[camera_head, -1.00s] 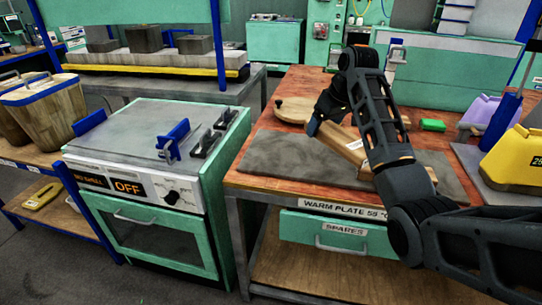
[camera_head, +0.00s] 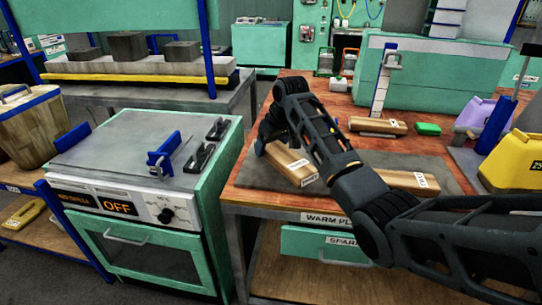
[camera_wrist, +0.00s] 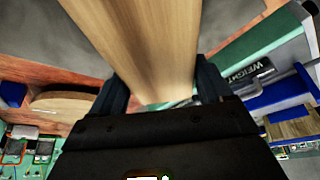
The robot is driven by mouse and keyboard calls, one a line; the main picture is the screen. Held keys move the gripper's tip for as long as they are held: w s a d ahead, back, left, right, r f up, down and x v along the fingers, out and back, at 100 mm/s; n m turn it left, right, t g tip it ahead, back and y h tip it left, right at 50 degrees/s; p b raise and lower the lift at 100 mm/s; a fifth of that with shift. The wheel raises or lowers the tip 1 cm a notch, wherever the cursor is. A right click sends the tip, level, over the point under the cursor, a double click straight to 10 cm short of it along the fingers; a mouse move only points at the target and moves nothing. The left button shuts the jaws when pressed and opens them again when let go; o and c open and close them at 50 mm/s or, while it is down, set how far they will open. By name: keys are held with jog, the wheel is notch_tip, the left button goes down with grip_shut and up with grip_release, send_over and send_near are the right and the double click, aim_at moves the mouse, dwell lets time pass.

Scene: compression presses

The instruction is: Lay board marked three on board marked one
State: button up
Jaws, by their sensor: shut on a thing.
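My gripper (camera_head: 268,140) is shut on a wooden board (camera_head: 288,162) whose end label seems to read three. The board is over the left part of the grey warm plate (camera_head: 245,172); whether it touches the plate I cannot tell. In the wrist view the board (camera_wrist: 140,35) sits between my gripper's fingers (camera_wrist: 160,88). A second labelled board (camera_head: 400,179) lies on the plate to the right, partly behind my arm. A third board (camera_head: 372,125) lies on the red bench behind the plate. Their labels are too small to read surely.
A press with a blue-handled lid (camera_head: 125,150) stands left of the bench. A green block (camera_head: 428,129), a purple weight (camera_head: 475,115) and a yellow weight (camera_head: 515,160) are at the right. A round wooden board (camera_wrist: 65,102) shows in the wrist view.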

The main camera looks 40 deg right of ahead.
aim_at(280, 151)
jog(key=shift+a+f, duration=0.1)
jog(key=shift+f, duration=1.95)
jog(key=shift+f, duration=0.15)
jog(key=o, duration=1.3)
jog(key=shift+c, duration=0.2)
jog(key=v, duration=1.2)
